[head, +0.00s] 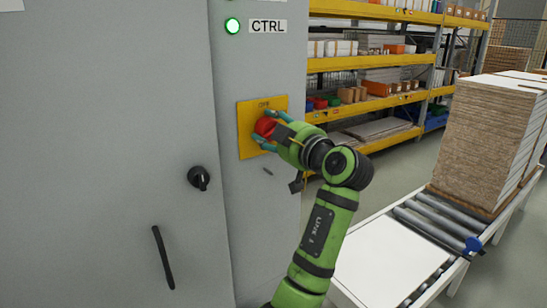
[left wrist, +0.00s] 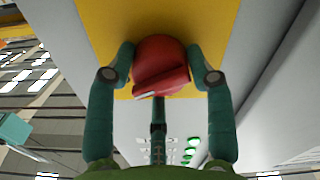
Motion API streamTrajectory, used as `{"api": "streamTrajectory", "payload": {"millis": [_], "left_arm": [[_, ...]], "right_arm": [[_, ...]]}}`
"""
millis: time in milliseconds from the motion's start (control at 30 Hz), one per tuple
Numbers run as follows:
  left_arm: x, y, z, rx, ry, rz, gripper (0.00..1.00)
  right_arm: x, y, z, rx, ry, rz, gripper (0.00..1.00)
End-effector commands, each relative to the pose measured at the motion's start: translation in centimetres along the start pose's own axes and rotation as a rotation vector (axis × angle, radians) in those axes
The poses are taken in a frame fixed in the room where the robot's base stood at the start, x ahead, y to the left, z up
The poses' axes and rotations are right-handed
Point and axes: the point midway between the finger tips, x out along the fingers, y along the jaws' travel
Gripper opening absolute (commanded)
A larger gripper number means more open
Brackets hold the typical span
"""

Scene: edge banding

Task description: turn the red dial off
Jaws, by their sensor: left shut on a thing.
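The red dial (head: 265,127) sits on a yellow plate (head: 247,143) on the grey cabinet's side face. Small lettering shows at the top of the plate, partly legible. In the left wrist view the red dial (left wrist: 161,66) is round with a raised grip bar that lies nearly level, slightly tilted, in that picture. My left gripper (head: 264,130) is shut on the dial. Its two green fingers touch the dial's two sides in the left wrist view (left wrist: 163,70). My right gripper is not in view.
A green lamp (head: 233,26) beside a CTRL label (head: 268,26) glows above the plate. A black knob (head: 199,178) and a black handle (head: 163,257) are on the cabinet's front. A roller conveyor (head: 440,225) with stacked boards (head: 480,140) stands at the right, shelves (head: 375,65) behind.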

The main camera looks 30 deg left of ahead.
Motion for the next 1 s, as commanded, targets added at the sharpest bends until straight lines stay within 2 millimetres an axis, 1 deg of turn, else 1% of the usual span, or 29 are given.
{"api": "streamTrajectory", "payload": {"millis": [33, 100, 200, 400, 700, 1000], "left_arm": [[0.0, -0.4, 0.4, -0.053, 0.013, 0.003, 0.2], [0.0, -0.5, 0.4, -0.118, 0.012, 0.002, 0.2], [0.1, -0.5, 0.3, -0.211, 0.013, 0.002, 0.2], [0.1, -0.5, 0.1, -0.401, 0.013, 0.003, 0.2], [0.1, -0.6, -0.1, -0.683, 0.012, 0.003, 0.2], [0.1, -0.6, -0.1, -0.932, 0.011, 0.002, 0.2]], "right_arm": [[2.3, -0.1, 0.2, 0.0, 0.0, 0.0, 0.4], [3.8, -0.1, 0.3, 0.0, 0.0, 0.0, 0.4], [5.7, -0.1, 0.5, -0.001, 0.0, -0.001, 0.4], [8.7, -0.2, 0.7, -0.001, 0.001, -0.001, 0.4], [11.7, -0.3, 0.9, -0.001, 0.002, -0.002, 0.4], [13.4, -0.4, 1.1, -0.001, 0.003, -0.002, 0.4]]}}
